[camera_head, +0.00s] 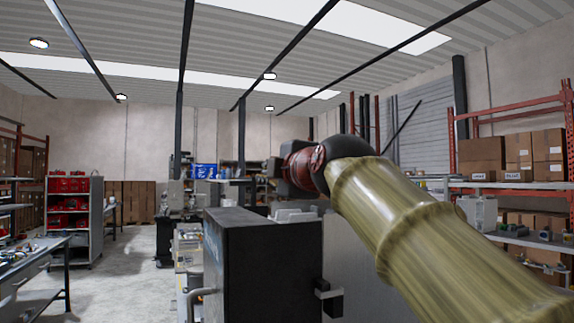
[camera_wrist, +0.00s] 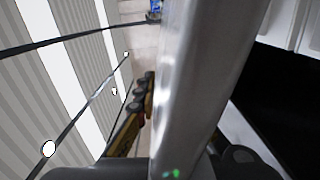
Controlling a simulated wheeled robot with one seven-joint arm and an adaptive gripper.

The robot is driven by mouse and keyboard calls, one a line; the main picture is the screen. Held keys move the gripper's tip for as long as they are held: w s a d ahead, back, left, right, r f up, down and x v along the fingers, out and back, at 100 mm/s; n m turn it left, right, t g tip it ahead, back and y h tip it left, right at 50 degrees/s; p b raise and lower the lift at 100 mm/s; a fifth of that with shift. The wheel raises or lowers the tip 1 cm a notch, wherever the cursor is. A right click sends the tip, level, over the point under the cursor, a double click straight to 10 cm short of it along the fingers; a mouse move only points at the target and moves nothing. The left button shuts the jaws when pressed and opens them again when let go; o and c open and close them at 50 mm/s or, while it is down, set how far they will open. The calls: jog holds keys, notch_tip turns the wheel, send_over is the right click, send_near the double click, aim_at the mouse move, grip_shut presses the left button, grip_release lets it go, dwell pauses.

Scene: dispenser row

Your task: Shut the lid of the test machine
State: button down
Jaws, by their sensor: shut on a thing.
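A large black box-shaped machine body (camera_head: 268,265), which may be the test machine, stands at bottom centre in the head view. A grey metal handle (camera_head: 192,300) is at its left, and a small latch-like part (camera_head: 328,290) is at its right. My arm reaches over behind its top, and my gripper's fingertips are hidden there. In the wrist view a thick grey metal bar (camera_wrist: 205,75) crosses close to the camera. Dark parts of my gripper (camera_wrist: 215,163) show at its lower end. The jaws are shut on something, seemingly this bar. I cannot tell how the lid stands.
A shelf unit with red bins (camera_head: 70,205) and a workbench (camera_head: 38,255) stand at the left. A rack with cardboard boxes (camera_head: 490,155) is at the right. Free grey floor (camera_head: 125,275) lies left of the machine. The wrist view has a black surface (camera_wrist: 270,100) at right.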

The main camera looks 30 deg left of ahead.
jog(key=shift+s+f, duration=0.15)
dwell(0.3)
jog(key=c, duration=1.9)
grip_release()
jog(key=v, duration=1.2)
jog(key=shift+f, duration=0.1)
jog(key=shift+s+a, duration=0.1)
